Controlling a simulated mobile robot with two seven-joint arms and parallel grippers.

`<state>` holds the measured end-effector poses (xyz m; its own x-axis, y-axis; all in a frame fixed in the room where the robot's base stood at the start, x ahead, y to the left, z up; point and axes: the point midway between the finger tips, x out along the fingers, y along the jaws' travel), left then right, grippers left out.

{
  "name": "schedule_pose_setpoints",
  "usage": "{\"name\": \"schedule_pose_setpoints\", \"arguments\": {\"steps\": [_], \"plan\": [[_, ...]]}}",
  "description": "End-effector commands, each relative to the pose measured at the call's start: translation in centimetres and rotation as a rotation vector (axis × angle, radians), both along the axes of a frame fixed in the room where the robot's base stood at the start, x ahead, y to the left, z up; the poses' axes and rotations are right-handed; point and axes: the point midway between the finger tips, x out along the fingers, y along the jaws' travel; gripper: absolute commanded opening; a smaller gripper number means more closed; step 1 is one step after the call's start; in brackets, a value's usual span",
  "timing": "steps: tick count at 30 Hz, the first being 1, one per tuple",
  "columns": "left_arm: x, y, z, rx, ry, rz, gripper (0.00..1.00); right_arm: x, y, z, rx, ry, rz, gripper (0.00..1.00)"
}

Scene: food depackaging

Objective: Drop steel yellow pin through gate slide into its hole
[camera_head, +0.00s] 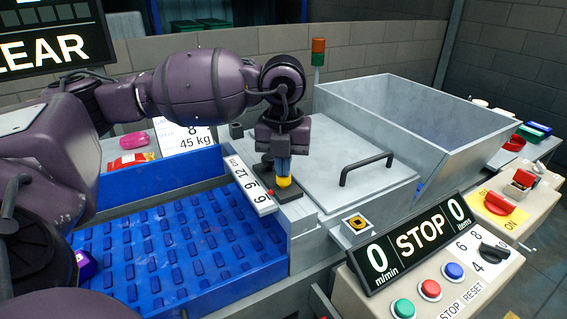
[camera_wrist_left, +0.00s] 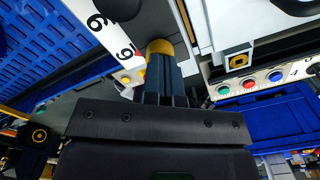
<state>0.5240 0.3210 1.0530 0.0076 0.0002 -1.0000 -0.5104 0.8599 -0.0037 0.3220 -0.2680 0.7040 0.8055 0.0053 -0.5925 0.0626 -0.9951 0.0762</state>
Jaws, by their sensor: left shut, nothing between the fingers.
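The yellow pin (camera_head: 284,182) shows as a rounded yellow cap at the black gate slide, beside the white number scale. My left gripper (camera_head: 281,167) is shut with its tips right at the cap, pointing down from above. In the left wrist view the yellow cap (camera_wrist_left: 160,47) shows just beyond the shut fingers (camera_wrist_left: 166,78). I cannot tell whether the fingers touch it. The pin's shaft and the hole under it are hidden, so how deep it sits cannot be seen. My right gripper is not in view.
A grey lid with a black handle (camera_head: 367,168) and an open metal hopper (camera_head: 400,120) stand to the right. A yellow-framed square socket (camera_head: 355,222) is near the control panel (camera_head: 430,290). A blue ribbed belt (camera_head: 170,250) lies to the left.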

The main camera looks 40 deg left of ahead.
Motion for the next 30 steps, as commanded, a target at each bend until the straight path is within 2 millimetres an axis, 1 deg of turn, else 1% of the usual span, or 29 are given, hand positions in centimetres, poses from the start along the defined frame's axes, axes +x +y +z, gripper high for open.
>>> {"name": "schedule_pose_setpoints", "arguments": {"steps": [1,5,8,15,18,26,27,30], "plan": [[-0.1,0.0,-0.6,0.0,0.01,-0.001,0.0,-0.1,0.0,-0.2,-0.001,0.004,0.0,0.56],[-0.1,0.0,-0.6,0.0,0.013,-0.001,0.0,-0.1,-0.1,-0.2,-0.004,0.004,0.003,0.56],[-0.2,0.0,-0.2,0.0,0.013,-0.001,0.0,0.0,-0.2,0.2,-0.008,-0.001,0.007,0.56],[-0.2,-0.1,2.0,-0.001,0.006,-0.001,0.0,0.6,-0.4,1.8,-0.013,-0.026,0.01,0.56],[-0.1,0.0,2.6,-0.001,0.005,-0.001,0.0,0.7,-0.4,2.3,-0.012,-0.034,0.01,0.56],[-0.1,0.0,2.5,0.0,0.008,-0.001,0.0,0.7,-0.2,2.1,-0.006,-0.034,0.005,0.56],[-0.1,0.0,2.8,0.0,0.006,-0.001,0.0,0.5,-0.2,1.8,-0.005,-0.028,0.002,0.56],[-0.1,-0.1,4.9,0.0,0.002,-0.001,0.0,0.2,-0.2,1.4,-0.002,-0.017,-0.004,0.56]]}}
